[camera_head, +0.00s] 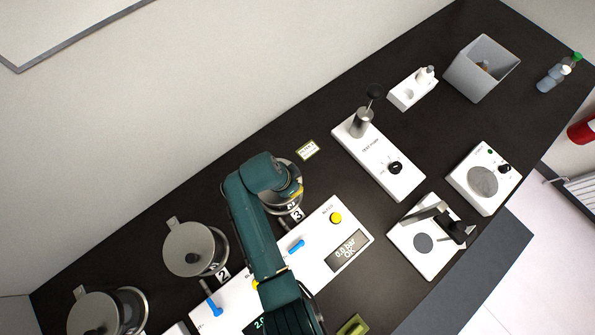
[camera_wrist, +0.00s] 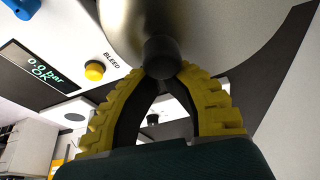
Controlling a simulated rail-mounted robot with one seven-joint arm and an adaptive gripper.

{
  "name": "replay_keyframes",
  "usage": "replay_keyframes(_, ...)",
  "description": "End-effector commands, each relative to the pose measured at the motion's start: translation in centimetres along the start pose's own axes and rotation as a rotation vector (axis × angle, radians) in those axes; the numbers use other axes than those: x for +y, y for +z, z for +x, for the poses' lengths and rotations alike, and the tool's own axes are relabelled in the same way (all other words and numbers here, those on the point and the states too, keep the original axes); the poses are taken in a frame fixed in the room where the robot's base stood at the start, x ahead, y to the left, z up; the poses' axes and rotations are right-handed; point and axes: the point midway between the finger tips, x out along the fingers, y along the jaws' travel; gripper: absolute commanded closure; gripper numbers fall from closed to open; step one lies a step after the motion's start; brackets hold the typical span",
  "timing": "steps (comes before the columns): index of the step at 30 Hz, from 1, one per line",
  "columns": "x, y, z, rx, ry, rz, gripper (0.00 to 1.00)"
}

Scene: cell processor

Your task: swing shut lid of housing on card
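The housing marked 3 (camera_head: 281,208) is metal and mostly hidden under my arm in the head view. Its rounded metal lid (camera_wrist: 205,25) fills the top of the wrist view, with a black knob (camera_wrist: 160,56) on it. My gripper (camera_wrist: 160,72) has its yellow ribbed fingers curved in against both sides of this knob. In the head view my gripper (camera_head: 297,191) is over housing 3. How far the lid is swung cannot be told. A small card (camera_head: 307,150) lies behind housing 3; its writing is too small to read.
Housing 2 (camera_head: 220,240) and housing 1 (camera_head: 135,305) stand to the left, their lids tilted open. The white panel (camera_head: 318,246) with blue levers, yellow button and display lies in front. Test devices (camera_head: 380,160) and a grey bin (camera_head: 483,68) are to the right.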

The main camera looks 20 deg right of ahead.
Motion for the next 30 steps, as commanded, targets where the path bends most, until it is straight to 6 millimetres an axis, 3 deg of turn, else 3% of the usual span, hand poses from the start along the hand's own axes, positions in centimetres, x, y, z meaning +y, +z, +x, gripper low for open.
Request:
replay_keyframes(10,0.1,-0.1,0.2,-0.004,0.003,-0.003,1.0)
replay_keyframes(16,0.0,-3.5,1.5,0.0,-0.001,-0.002,1.0)
replay_keyframes(24,-0.4,-3.5,-5.7,0.001,-0.008,-0.008,1.0)
replay_keyframes(30,-0.4,-3.5,-8.4,0.001,-0.005,-0.008,1.0)
